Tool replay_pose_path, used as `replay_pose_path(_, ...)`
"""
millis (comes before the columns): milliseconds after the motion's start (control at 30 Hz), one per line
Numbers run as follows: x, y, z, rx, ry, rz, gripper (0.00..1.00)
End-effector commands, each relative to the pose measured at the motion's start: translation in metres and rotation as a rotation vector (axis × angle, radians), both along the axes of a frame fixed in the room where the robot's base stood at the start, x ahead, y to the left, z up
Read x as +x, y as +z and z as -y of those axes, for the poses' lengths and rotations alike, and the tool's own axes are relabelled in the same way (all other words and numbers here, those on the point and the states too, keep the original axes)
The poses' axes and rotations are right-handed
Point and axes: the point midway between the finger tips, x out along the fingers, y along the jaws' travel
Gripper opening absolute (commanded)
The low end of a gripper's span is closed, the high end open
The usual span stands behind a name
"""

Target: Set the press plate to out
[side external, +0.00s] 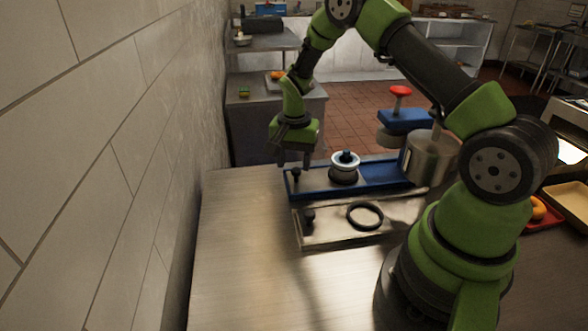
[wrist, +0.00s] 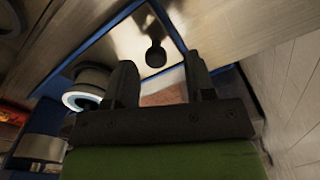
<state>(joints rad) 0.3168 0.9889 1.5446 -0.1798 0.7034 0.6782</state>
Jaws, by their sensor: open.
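A long blue base (side external: 385,173) carries a flat metal plate with a black knob (side external: 295,174) at its left end. I take this for the press plate, but cannot be sure. The plate (wrist: 128,38) and knob (wrist: 155,52) also show in the wrist view. A white cup-like piece with a blue top (side external: 345,163) stands on a dark round base, right of the knob; it shows at left in the wrist view (wrist: 84,94). My gripper (side external: 294,162) is open and empty, pointing down just above the knob. The knob appears between the fingertips in the wrist view.
A second metal plate with a black knob (side external: 308,216) and a black ring (side external: 366,204) lies in front of the base. A metal pot (side external: 431,158) and a blue block with a red knob (side external: 400,91) stand right. The table's front left is clear; a wall is left.

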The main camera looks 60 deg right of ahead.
Motion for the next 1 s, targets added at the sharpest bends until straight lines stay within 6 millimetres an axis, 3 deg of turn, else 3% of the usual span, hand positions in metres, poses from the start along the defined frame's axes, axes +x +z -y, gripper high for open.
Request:
replay_pose_path(100,0.001,0.027,0.0,-0.002,-0.001,0.006,0.5)
replay_pose_path(333,0.001,0.061,0.0,-0.001,0.0,0.005,0.5)
replay_pose_path(833,0.0,0.074,-0.002,-0.001,0.009,0.01,0.5)
replay_pose_path(933,-0.002,0.095,-0.011,-0.005,0.047,0.044,0.5)
replay_pose_path(1000,-0.007,0.119,-0.021,-0.008,0.094,0.085,0.5)
